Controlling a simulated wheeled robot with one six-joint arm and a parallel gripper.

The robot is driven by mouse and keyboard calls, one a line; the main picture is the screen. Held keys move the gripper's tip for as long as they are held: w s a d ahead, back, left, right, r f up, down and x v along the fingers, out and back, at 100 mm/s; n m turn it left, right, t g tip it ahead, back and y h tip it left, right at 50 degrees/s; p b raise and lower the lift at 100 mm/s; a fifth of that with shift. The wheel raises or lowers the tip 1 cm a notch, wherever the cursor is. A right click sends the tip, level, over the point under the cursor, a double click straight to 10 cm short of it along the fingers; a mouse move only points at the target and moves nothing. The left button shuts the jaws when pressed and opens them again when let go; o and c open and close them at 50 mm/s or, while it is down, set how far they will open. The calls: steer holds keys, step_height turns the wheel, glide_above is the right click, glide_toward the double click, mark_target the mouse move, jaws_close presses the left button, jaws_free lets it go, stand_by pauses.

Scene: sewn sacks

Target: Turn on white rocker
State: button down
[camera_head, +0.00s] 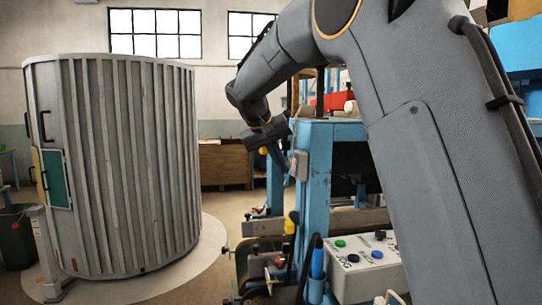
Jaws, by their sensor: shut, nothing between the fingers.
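My arm reaches in from the right and bends down to my gripper (279,158), small and dark beside the blue machine frame (318,185). The gripper is shut and empty. A small pale box (299,165) is mounted on the blue post, just right of the fingertips. A white rocker cannot be clearly made out; it may be on this box, on a side turned away or hidden by my gripper. I cannot tell whether the fingertips touch the box.
A pale control box (362,266) with green, blue and black buttons sits low in front of the machine. A large ribbed grey cylinder (125,165) stands at left on a round floor plate. Clear floor lies between cylinder and machine. A wooden cabinet (225,164) stands behind.

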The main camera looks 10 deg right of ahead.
steer(key=shift+d+f, duration=0.15)
steer(key=shift+d, duration=0.3)
steer(key=shift+d+f, duration=0.1)
steer(key=shift+d, duration=0.15)
stand_by(0.3)
